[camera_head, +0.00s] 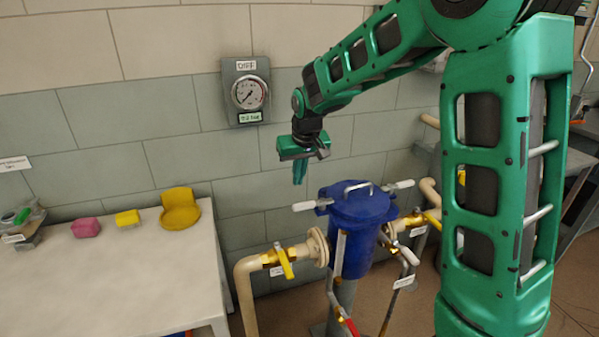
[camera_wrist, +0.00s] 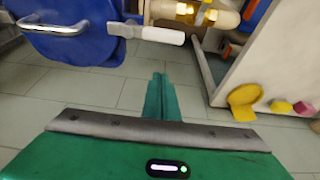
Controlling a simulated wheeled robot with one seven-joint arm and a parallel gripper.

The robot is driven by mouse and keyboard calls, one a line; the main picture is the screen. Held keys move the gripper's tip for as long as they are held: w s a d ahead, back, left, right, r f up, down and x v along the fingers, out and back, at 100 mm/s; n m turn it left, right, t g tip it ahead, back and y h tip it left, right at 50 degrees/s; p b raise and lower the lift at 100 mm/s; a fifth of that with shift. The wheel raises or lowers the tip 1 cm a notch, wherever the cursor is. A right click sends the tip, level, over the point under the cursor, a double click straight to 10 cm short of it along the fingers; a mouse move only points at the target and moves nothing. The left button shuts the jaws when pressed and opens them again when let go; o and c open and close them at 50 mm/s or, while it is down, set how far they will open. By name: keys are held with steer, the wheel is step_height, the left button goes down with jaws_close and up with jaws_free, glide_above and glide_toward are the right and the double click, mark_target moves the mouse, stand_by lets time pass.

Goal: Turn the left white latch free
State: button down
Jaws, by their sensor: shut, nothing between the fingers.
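The blue vessel (camera_head: 355,235) has a round lid with a metal handle (camera_head: 358,186). The left white latch (camera_head: 304,206) sticks out from the lid's left side, roughly level. It also shows in the wrist view as a white bar (camera_wrist: 160,35) beside the blue lid (camera_wrist: 75,40). A second white latch (camera_head: 403,185) sticks out on the right side. My gripper (camera_head: 299,182) points down above the left latch, apart from it in the picture. In the wrist view my gripper's fingers (camera_wrist: 159,76) are together with nothing between them.
A yellow-handled valve (camera_head: 284,262) sits on the pipe left of the vessel. A white table (camera_head: 120,275) with a yellow piece (camera_head: 180,210), a yellow block (camera_head: 127,218) and a pink block (camera_head: 86,228) stands at left. A gauge (camera_head: 248,93) hangs on the wall behind.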

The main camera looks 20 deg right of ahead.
mark_target(313, 206)
steer(key=shift+s+f, duration=0.4)
steer(key=shift+f, duration=0.4)
steer(key=shift+s+f, duration=0.4)
steer(key=shift+f, duration=0.35)
steer(key=shift+s+f, duration=0.4)
steer(key=shift+f, duration=0.4)
steer(key=shift+s, duration=0.15)
